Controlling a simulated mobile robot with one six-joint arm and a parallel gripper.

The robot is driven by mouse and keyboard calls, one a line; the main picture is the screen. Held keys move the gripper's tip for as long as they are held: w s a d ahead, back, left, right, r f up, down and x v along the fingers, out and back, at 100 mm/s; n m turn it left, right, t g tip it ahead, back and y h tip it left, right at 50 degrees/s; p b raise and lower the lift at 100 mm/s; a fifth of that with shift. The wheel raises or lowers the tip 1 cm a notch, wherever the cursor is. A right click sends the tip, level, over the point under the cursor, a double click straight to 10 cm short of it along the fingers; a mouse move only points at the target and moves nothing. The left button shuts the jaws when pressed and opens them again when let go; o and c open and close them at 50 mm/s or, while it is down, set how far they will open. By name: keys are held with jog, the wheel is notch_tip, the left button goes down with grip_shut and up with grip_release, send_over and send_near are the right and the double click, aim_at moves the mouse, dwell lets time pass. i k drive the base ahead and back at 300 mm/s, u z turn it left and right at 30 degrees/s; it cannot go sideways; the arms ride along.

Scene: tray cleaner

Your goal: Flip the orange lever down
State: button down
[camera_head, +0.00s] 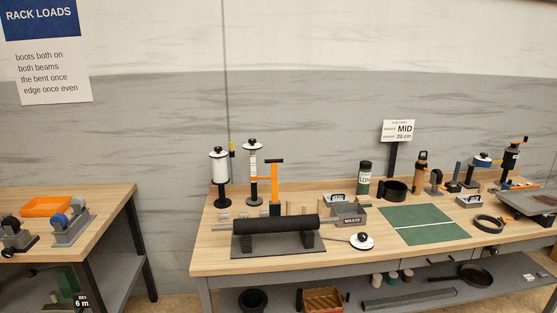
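An orange T-shaped handle (275,172) stands upright at the back left of the long workbench, with a dark block at its lower end. An orange bar (262,179) reaches left from it toward a dark-topped post. A second orange piece (522,140) sits on top of a dark device at the far right. I cannot tell for sure which of these is the lever. My gripper is not in view.
A black roller (277,224) on a grey base lies in front of the orange handle. A green mat (412,211) is bare. Another table (104,209) stands left across a gap.

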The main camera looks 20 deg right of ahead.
aim_at(274, 162)
jog(key=k, duration=1)
jog(key=u, duration=0.5)
jog(key=i, duration=2.35)
jog(key=z, duration=0.35)
